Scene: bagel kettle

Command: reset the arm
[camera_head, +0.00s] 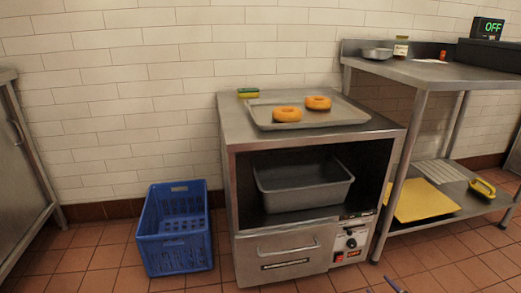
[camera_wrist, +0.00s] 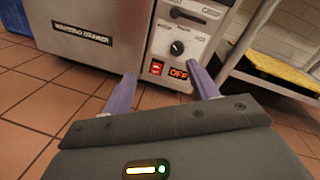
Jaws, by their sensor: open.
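My gripper (camera_wrist: 165,90) shows in the wrist view with its two purple fingers spread apart and nothing between them. It points toward the lower front of a steel bagel steamer (camera_wrist: 85,22), near its control panel (camera_wrist: 185,45) with a black knob, a red switch and an orange display that reads OFF. The fingers appear apart from the panel. In the head view, only small purplish tips show at the bottom edge, right of the steamer (camera_head: 290,258). The rest of my arm is hidden there.
Two bagels (camera_head: 287,114) lie on a tray (camera_head: 340,113) on the steamer's top, with a sponge (camera_head: 248,93) behind. A grey pan (camera_head: 300,195) sits inside. A blue crate (camera_head: 175,245) stands on the floor at left. A steel table (camera_head: 440,75) stands at right, a yellow board (camera_head: 425,200) below.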

